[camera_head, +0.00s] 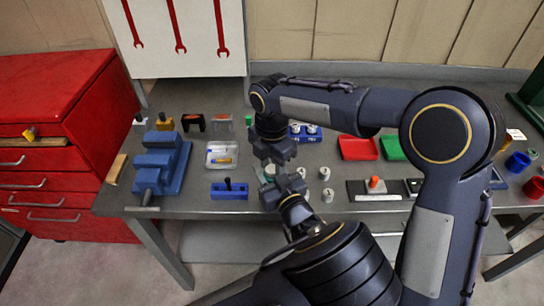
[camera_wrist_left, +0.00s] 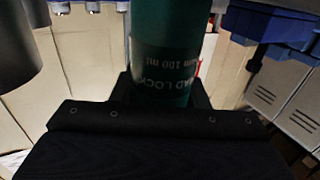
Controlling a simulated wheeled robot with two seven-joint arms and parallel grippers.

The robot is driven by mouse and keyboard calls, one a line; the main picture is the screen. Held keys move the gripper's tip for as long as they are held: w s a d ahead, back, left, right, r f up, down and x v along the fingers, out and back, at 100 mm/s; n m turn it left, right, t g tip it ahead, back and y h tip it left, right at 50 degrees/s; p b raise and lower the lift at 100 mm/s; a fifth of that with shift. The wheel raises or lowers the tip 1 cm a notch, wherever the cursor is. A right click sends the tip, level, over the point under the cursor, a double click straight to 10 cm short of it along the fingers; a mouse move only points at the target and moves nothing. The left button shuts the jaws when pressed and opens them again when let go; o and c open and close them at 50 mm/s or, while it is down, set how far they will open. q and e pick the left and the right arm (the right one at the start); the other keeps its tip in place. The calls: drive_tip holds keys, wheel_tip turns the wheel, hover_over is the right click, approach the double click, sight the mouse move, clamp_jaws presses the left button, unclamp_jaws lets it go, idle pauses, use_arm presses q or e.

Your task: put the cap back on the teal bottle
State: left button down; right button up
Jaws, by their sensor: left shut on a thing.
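The teal bottle (camera_wrist_left: 165,55) fills the middle of the left wrist view, with white lettering on it. My left gripper (camera_head: 283,183) is shut on it above the bench. In the head view only a small pale teal part of the bottle (camera_head: 268,172) shows between the two grippers. My right gripper (camera_head: 275,152) is just above and behind the left one, close to the bottle. Its fingertips are too small and dark to tell whether they are open or hold anything. I cannot make out the cap in either view.
The grey bench (camera_head: 205,207) holds a blue vise (camera_head: 160,165), a clear tray (camera_head: 222,155), a blue block with a dark peg (camera_head: 229,190) and several pale cylinders right of the grippers (camera_head: 327,195). A red drawer cabinet (camera_head: 45,160) stands left.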

drive_tip(key=c, duration=0.8)
drive_tip(key=m, duration=0.9)
drive_tip(key=shift+m, duration=0.4)
drive_tip(key=o, duration=1.1)
drive_tip(key=shift+r, duration=2.25)
